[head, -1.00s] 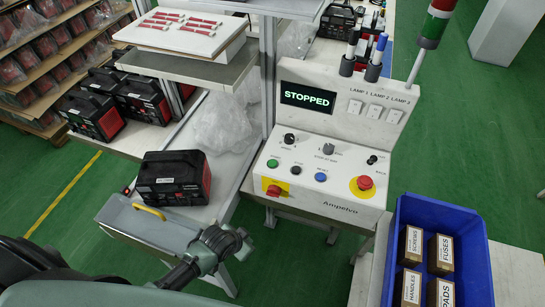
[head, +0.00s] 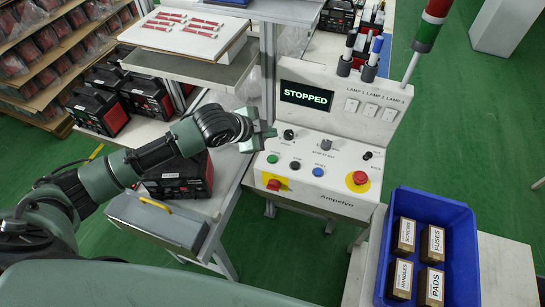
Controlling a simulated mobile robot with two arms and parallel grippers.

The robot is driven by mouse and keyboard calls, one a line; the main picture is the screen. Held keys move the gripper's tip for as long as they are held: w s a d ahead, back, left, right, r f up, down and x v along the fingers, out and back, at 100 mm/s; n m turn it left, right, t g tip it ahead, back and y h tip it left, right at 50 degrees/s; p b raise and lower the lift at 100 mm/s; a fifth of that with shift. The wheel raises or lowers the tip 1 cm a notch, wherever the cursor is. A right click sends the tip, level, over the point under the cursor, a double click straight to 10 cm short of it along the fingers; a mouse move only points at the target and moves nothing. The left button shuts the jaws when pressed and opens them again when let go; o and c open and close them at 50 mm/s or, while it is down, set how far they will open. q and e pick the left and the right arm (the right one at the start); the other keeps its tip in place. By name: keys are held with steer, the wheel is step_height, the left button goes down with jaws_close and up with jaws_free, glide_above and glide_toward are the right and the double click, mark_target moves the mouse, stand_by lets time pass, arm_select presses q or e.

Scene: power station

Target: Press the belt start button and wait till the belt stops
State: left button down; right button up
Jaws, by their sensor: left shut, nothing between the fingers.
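The white control panel (head: 340,165) shows "STOPPED" on its display (head: 307,97). A row of buttons runs along its sloped face: a green button (head: 272,158), a black button (head: 295,164) and a blue button (head: 318,171). Their labels are too small to read surely. A red emergency stop on yellow (head: 359,178) is at the right, and a red switch on yellow (head: 274,184) is below the green button. My left gripper (head: 268,133) is shut and empty, by the panel's left edge, just above the green button in the picture; contact is not visible. My right gripper is not in view.
A red and black device (head: 180,178) sits on the belt table, partly behind my left arm. A blue crate (head: 468,245) with several labelled boxes stands at the right. A frame post (head: 268,60) rises close behind the left gripper. A lamp tower (head: 428,25) stands at the panel's back right.

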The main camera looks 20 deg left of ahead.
arm_select(q)
steer(key=b, duration=0.7)
glide_above(270, 160)
step_height(270, 160, down, 7)
steer(key=shift+f, duration=0.9)
steer(key=shift+f, duration=0.15)
stand_by(1.0)
steer(key=shift+f, duration=0.3)
